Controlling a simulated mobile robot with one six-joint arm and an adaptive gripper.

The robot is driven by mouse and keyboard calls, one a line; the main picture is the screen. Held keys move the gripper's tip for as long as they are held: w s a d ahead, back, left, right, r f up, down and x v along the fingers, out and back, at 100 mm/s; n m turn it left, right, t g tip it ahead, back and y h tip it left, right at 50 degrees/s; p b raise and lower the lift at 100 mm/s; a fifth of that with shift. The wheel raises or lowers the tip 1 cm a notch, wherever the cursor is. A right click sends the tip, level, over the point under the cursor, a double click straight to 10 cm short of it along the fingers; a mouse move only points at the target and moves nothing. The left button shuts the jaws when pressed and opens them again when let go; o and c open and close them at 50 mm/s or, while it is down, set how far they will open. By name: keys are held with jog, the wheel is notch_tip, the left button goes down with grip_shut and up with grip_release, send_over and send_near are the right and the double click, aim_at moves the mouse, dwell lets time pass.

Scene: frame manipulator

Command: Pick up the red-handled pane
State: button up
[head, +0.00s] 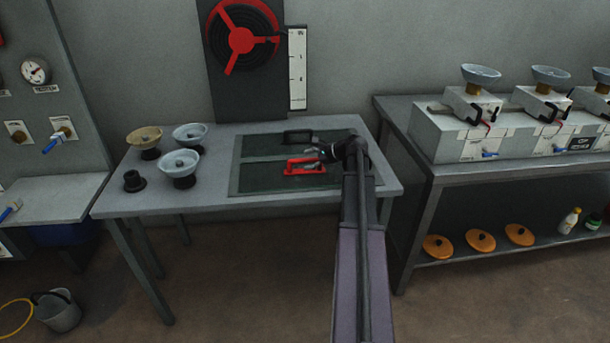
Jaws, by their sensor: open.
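The red-handled pane (262,181) lies flat in the near half of a dark frame on the table (180,203). Its red handle (304,167) stands up from its right part. A second pane with a black handle (298,136) lies behind it. My gripper (316,153) is open, just above and behind the red handle, at its right end. I cannot tell whether a fingertip touches the handle. My arm comes in from the lower right and hides the right end of the pane.
Several bowls and dark stands, including a blue bowl (180,162), stand on the table's left side. A panel with a red wheel (241,40) rises behind the table. A bench with grey boxes (470,137) stands to the right. A bucket (57,309) is on the floor.

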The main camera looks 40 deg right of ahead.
jog(key=shift+b+x, duration=0.3)
jog(key=shift+x, duration=0.65)
grip_shut()
